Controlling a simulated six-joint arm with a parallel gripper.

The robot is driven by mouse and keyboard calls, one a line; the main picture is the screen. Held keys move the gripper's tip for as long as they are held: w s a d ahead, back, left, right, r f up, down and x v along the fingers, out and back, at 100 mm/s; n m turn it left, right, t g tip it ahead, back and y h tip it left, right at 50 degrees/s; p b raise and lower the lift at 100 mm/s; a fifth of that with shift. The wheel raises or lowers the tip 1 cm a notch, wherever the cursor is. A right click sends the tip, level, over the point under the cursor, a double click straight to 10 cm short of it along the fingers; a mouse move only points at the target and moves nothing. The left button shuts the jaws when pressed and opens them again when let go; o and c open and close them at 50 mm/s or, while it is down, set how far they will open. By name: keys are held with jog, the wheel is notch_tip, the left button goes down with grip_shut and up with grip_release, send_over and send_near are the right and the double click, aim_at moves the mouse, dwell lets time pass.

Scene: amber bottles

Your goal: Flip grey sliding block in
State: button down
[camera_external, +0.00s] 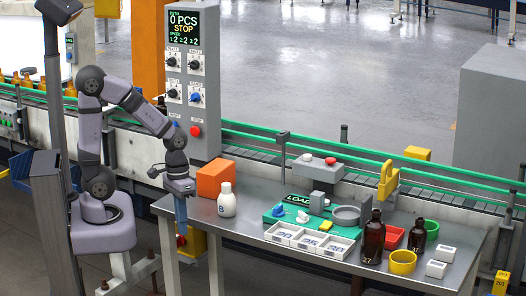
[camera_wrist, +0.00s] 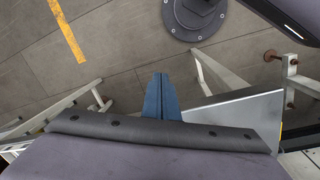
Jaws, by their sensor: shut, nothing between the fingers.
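A small grey block (camera_external: 317,201) stands at the back of the green fixture plate (camera_external: 276,218), right of the LOAD label; I take it for the grey sliding block. Its exact position along any slide is too small to tell. My gripper (camera_external: 181,238) hangs beside the left edge of the table, well left of the fixture. Its blue fingers point down and are closed together with nothing between them. In the wrist view the blue fingers (camera_wrist: 160,97) are together above the floor, and the block does not show there.
An orange box (camera_external: 214,179) and white bottle (camera_external: 227,200) stand between my gripper and the fixture. White numbered trays (camera_external: 310,241) sit in front. Brown bottles (camera_external: 373,240), a yellow cup (camera_external: 402,262) and red bin (camera_external: 391,237) stand right. The conveyor (camera_external: 260,151) runs behind.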

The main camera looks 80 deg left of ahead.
aim_at(317, 203)
jog(key=w+n+h, duration=0.1)
jog(key=w+n, duration=0.1)
jog(key=n, duration=0.1)
jog(key=w+d+r+n+t+h+b, duration=0.1)
jog(key=w+n, duration=0.1)
jog(key=w, duration=0.1)
jog(key=w+d+r+n+t+h+b, duration=0.1)
jog(key=w+n, duration=0.1)
jog(key=n, duration=0.1)
jog(key=shift+w+d+n+h, duration=0.25)
jog(key=shift+n+h, duration=0.05)
jog(key=shift+h, duration=0.1)
jog(key=w+r+n+t, duration=0.1)
jog(key=w+n, duration=0.1)
jog(key=w+r+n+t+h+b, duration=0.1)
jog(key=w, duration=0.1)
jog(key=w+r+n+h, duration=0.1)
jog(key=w+n, duration=0.1)
jog(key=shift+w+a+r+n+t+b, duration=0.3)
jog(key=shift+w+a+r+t+b, duration=0.05)
jog(key=shift+w+a+r+t, duration=0.05)
jog(key=w+a+r+n+t+h+b, duration=0.2)
jog(key=w+a+r+n+t, duration=0.3)
jog(key=w+a+n, duration=0.4)
jog(key=shift+w+a+t+h+b, duration=0.3)
jog(key=shift+w+h, duration=0.3)
jog(key=shift+w, duration=0.6)
jog(key=shift+d, duration=0.1)
